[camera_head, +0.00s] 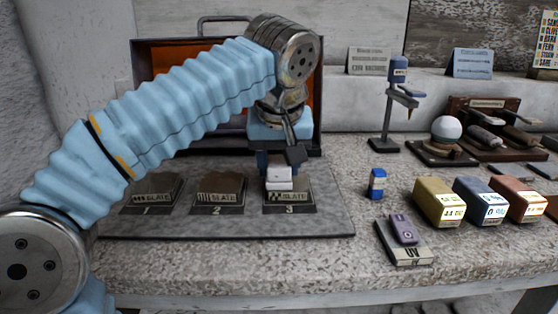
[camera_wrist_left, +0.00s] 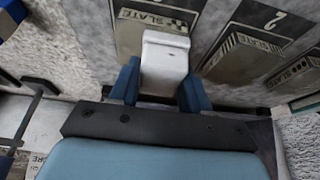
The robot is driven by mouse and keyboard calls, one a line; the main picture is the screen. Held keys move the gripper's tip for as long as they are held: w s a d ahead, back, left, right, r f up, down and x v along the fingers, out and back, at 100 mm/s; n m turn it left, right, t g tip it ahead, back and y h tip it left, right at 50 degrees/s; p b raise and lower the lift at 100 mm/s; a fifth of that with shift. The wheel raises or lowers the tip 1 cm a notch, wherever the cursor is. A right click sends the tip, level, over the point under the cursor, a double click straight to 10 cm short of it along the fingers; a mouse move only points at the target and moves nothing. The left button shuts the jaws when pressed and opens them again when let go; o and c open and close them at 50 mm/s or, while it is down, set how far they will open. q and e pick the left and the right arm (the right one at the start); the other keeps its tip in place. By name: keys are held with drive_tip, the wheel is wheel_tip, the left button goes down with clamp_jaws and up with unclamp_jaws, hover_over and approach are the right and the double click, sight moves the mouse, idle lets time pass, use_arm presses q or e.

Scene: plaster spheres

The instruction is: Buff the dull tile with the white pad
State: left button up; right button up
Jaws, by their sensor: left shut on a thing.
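My left gripper (camera_head: 278,165) is shut on the white pad (camera_head: 279,179) above station 3. In the left wrist view the pad (camera_wrist_left: 164,62) sits between the blue fingers (camera_wrist_left: 162,84). The pad is over the slate tile at station 3 (camera_head: 290,197) and hides much of it; I cannot tell whether they touch. The brown-grey slate tiles at station 1 (camera_head: 155,185) and station 2 (camera_head: 221,186) lie uncovered to the left. Which tile is dull is not clear. My right gripper is out of view.
The tiles sit on a grey board (camera_head: 325,222). A dark case (camera_head: 145,70) with an orange inside stands behind my arm. To the right are a small blue bottle (camera_head: 377,183), a purple device on a UV block (camera_head: 403,229), and yellow (camera_head: 438,200), blue and copper boxes.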

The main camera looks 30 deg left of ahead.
sight(280, 174)
use_arm(q)
drive_tip(key=shift+s+d+f+b, duration=0.1)
drive_tip(key=shift+s+d+b, duration=0.1)
drive_tip(key=shift+s+d, duration=0.35)
drive_tip(key=shift+s+d+b, duration=0.15)
drive_tip(key=shift+s+d, duration=0.1)
drive_tip(key=shift+s, duration=0.5)
drive_tip(key=shift+w+a+p, duration=0.2)
drive_tip(key=shift+w+p, duration=0.1)
drive_tip(key=shift+w+a+r+p, duration=0.2)
drive_tip(key=shift+w+a+p, duration=0.4)
drive_tip(key=shift+w, duration=0.4)
drive_tip(key=shift+w+a, duration=0.15)
drive_tip(key=shift+w, duration=0.05)
drive_tip(key=shift+f, duration=0.1)
drive_tip(key=shift+s+d+b, duration=0.3)
drive_tip(key=shift+s+d, duration=0.2)
drive_tip(key=shift+s, duration=0.25)
drive_tip(key=shift+s+d+b, duration=0.25)
drive_tip(key=shift+s+d, duration=0.2)
drive_tip(key=shift+s, duration=0.3)
